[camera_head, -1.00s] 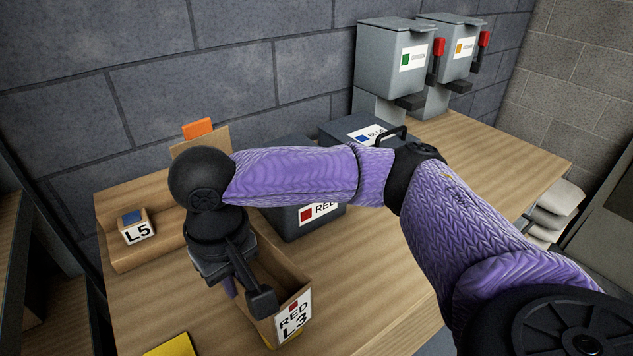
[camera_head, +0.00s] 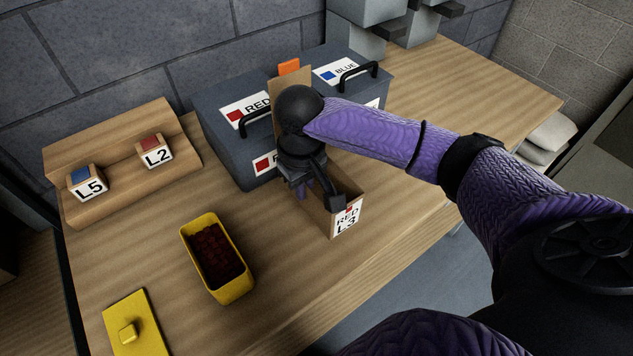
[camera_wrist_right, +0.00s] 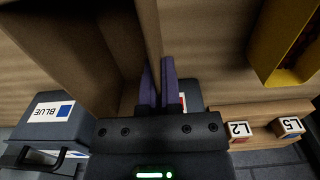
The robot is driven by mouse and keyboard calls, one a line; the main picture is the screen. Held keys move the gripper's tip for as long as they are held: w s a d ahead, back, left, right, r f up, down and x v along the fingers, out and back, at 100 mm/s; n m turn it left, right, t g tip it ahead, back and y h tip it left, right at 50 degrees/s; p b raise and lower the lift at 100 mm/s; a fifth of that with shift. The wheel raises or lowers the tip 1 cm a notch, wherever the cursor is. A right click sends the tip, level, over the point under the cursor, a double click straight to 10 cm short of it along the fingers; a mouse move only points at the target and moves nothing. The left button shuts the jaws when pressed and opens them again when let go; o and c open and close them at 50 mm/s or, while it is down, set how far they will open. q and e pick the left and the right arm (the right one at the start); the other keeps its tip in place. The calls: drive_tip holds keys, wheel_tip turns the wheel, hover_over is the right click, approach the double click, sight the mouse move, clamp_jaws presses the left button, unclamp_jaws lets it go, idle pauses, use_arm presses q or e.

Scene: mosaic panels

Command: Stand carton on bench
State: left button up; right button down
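The carton (camera_head: 353,188) is an open brown box with a white "RED L3" label on its front, near the bench's front edge. A tall brown panel with an orange tab (camera_head: 289,67) rises behind my wrist and seems part of it. My right gripper (camera_head: 303,192) is at the carton's left wall. In the right wrist view its purple fingers (camera_wrist_right: 158,85) are closed on a thin brown wall. The carton looks about upright; its underside is hidden, so I cannot tell whether it touches the bench (camera_head: 290,285). My left gripper is not in view.
A grey red-labelled bin (camera_head: 220,128) and a blue-labelled bin (camera_head: 375,92) stand behind. A yellow box (camera_head: 238,288) of dark red bits and a yellow lid (camera_head: 143,310) lie left. A wooden rack (camera_head: 110,145) holds blocks L5 and L2. The bench's right side is clear.

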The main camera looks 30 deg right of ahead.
sight(305, 209)
wheel_tip(305, 209, down, 5)
drive_tip(key=shift+f+b, duration=0.1)
drive_tip(key=shift+b, duration=0.65)
drive_tip(key=c, duration=0.8)
unclamp_jaws()
wheel_tip(305, 209, up, 12)
drive_tip(key=p, duration=0.4)
